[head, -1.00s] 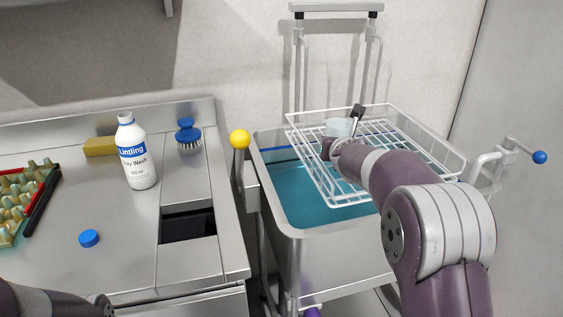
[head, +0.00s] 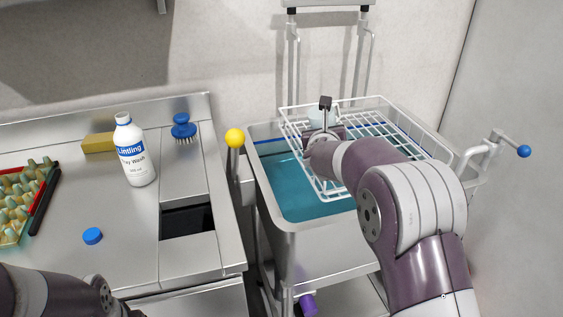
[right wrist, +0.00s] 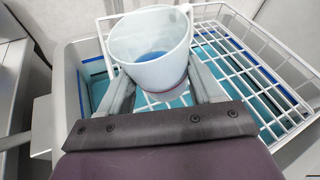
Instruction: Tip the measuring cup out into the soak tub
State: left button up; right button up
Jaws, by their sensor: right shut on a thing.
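The whitish, translucent measuring cup (right wrist: 152,40) has some blue liquid in its bottom, seen in the right wrist view. My right gripper (right wrist: 163,88) is shut on it, one finger on each side. In the head view the cup (head: 321,117) is mostly hidden behind my right wrist, above the soak tub and its wire rack. The soak tub (head: 292,224) is a grey basin holding teal liquid, open at its left side. Its wall also shows in the right wrist view (right wrist: 69,88). My left gripper is out of view; only part of my left arm shows.
A white wire rack (head: 409,123) covers the tub's right part. A yellow ball knob (head: 235,138) stands by the tub's left rim.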

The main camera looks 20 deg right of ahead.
aim_at(315, 120)
jog(key=shift+w+a+r+n+t+h+p, duration=0.1)
jog(key=shift+a+r+n+t+h+p, duration=0.4)
jog(key=shift+p, duration=0.95)
jog(key=shift+a+r+n+g+h+p, duration=0.15)
jog(key=shift+a+r+n+p, duration=0.55)
jog(key=shift+p, duration=0.75)
jog(key=shift+a+f+n+t+h+p, duration=0.1)
jog(key=shift+f+n+t+h+p, duration=0.15)
jog(key=shift+n+p, duration=0.25)
jog(key=shift+a+f+n+t+h+p, duration=0.1)
jog(key=shift+f+n+t+h+p, duration=0.1)
jog(key=shift+n+p, duration=0.3)
jog(key=shift+r+n+h+p, duration=0.2)
jog(key=shift+n+h+p, duration=0.1)
jog(key=shift+n+p, duration=0.25)
jog(key=shift+r+n+t+p, duration=0.2)
jog(key=shift+n+t+p, duration=0.2)
jog(key=shift+n+p, duration=0.05)
jog(key=shift+r+n+t+h+p, duration=0.3)
jog(key=shift+r+n+p, duration=0.15)
jog(key=shift+n+p, duration=0.5)
jog(key=shift+d+r+n+t, duration=0.1)
jog(key=shift+d+n+t, duration=0.1)
jog(key=shift+n+t, duration=0.1)
jog(key=shift+a+r+n+p, duration=0.15)
jog(key=shift+a+n+p, duration=0.1)
jog(key=shift+p, duration=0.25)
